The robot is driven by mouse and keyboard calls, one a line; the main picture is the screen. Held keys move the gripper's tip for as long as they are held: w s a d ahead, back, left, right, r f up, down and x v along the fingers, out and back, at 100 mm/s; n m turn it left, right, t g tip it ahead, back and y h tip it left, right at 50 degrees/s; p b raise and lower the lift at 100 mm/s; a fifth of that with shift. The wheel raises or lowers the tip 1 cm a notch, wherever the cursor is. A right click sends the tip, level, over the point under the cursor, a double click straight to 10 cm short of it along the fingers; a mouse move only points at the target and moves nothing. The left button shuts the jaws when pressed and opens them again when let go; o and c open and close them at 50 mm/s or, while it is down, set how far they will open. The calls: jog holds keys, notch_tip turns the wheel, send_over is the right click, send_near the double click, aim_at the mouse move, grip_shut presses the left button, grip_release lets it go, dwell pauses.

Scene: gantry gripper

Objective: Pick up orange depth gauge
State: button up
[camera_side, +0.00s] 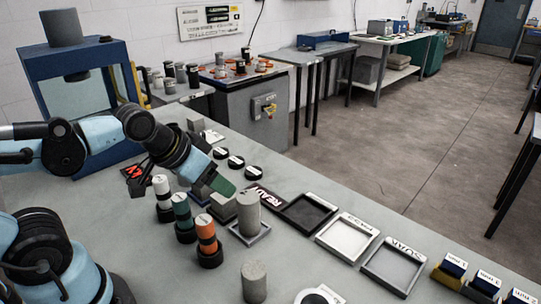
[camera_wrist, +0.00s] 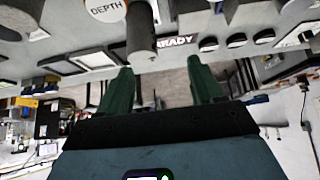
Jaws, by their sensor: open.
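The orange depth gauge (camera_side: 206,232) stands upright in a black base, at the front of a short row in the side view. A green one (camera_side: 182,211) and a white one (camera_side: 162,190) stand behind it. My gripper (camera_side: 224,187) is tilted down, beyond the row and close to a grey cylinder (camera_side: 248,214). The orange gauge is apart from the fingers. In the wrist view, my green fingers (camera_wrist: 162,82) are spread with nothing between them. I cannot make out the orange gauge there. A white disc marked DEPTH (camera_wrist: 105,8) shows at the top.
The grey cylinder stands on a square plate. Another grey cylinder (camera_side: 254,281) stands nearer the front. A black tray (camera_side: 306,213), a white tray (camera_side: 347,236) and a grey tray (camera_side: 393,266) line the right edge. Black discs (camera_side: 236,162) lie behind my gripper.

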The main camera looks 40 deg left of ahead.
notch_tip(320, 180, up, 5)
jog(key=m+g+h, duration=0.2)
jog(key=m+g, duration=0.2)
jog(key=m, duration=0.3)
send_near(209, 233)
jog(key=f, duration=0.1)
jog(key=w+a+f, duration=0.1)
jog(key=f, duration=0.1)
jog(key=shift+w+a, duration=0.1)
jog(key=shift+f, duration=0.6)
jog(key=shift+t+h, duration=0.3)
jog(key=shift+x, duration=3.7)
jog(key=c, duration=1.1)
